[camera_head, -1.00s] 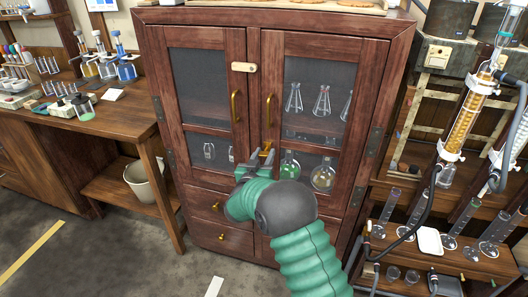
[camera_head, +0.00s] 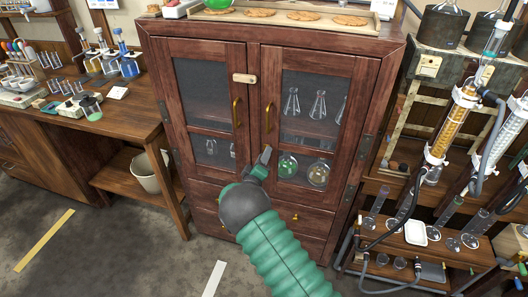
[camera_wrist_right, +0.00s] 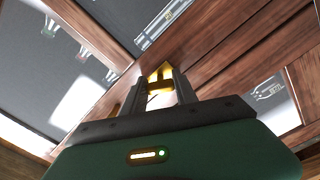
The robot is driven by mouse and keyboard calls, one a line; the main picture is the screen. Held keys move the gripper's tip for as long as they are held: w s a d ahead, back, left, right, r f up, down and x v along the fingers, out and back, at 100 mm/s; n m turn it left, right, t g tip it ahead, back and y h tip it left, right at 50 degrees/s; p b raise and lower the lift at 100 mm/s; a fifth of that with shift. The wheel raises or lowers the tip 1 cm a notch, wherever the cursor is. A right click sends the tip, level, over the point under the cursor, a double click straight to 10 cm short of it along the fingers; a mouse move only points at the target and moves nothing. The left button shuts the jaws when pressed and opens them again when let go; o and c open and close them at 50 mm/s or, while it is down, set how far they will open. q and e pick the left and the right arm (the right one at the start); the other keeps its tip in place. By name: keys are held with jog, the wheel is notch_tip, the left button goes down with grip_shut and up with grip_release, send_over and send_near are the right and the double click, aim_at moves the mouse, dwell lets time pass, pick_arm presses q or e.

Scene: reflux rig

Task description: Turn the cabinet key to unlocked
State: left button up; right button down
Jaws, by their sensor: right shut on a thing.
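The dark red wooden cabinet (camera_head: 250,139) stands ahead with two glass doors shut. My right gripper (camera_head: 265,155) reaches up to the right door's frame, below the brass handles. In the right wrist view my right gripper (camera_wrist_right: 160,93) is shut on the brass key (camera_wrist_right: 160,74), which sits against the wood between the door panes. In the head view the key is hidden by the gripper, so its exact turn is hard to tell. My left gripper is not in view.
Two brass door handles (camera_head: 268,117) and a pale wooden latch piece (camera_head: 244,78) sit above the gripper. Flasks (camera_head: 288,166) stand behind the glass. A bench (camera_head: 75,128) is at left, and a glassware rig (camera_head: 455,125) is at right.

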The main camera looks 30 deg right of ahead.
jog(key=n+p, duration=0.1)
jog(key=n, duration=0.1)
jog(key=shift+a+n, duration=0.2)
jog(key=shift+n, duration=0.2)
jog(key=shift+f+n+p, duration=0.1)
jog(key=shift+n+p, duration=0.45)
jog(key=shift+n, duration=1.05)
jog(key=c, duration=1.2)
grip_release()
jog(key=shift+f, duration=0.1)
jog(key=shift+o, duration=1.2)
jog(key=shift+w, duration=0.15)
